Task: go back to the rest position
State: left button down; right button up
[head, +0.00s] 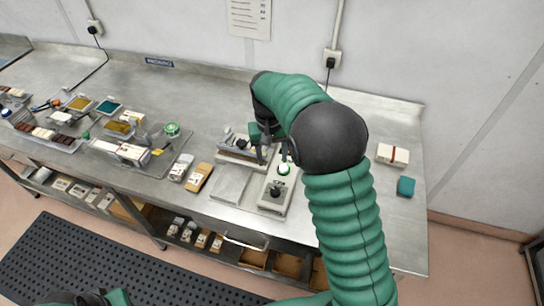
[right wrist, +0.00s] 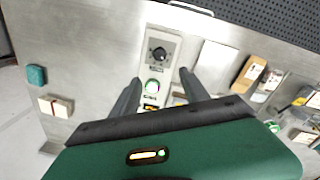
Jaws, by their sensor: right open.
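My right arm, in green sleeves with black joints, reaches over the steel bench in the head view. My right gripper (head: 276,152) is partly hidden by the arm, above the bench. In the right wrist view its two dark fingers (right wrist: 158,80) are spread apart with nothing held. A control box (head: 272,197) with a black knob and a green lit button (head: 284,169) lies below it. The box (right wrist: 158,45) and button (right wrist: 153,86) show between the fingers in the right wrist view. Only a green and black part of my body shows at the bottom left; my left gripper is not seen.
A small fixture (head: 240,149) stands left of the control box, behind a bare plate (head: 230,184). Trays with blocks and tools fill the bench's left. A white box with a red band (head: 392,155) and a teal block (head: 406,186) lie at right. A wall rises behind.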

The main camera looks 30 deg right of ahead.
jog(key=s+a+f+n+t+b, duration=0.1)
jog(key=s+a+f+n+b, duration=0.1)
jog(key=s+a+f, duration=0.3)
jog(key=s+a+f+n+t+b, duration=0.1)
jog(key=s+a+f, duration=0.4)
jog(key=s, duration=0.6)
jog(key=shift+s+a+f+n+t+y+b, duration=0.15)
jog(key=shift+s+a+n+t+y+b, duration=0.2)
jog(key=shift+n+b, duration=0.65)
jog(key=shift+s+a, duration=0.1)
jog(key=shift+s, duration=0.05)
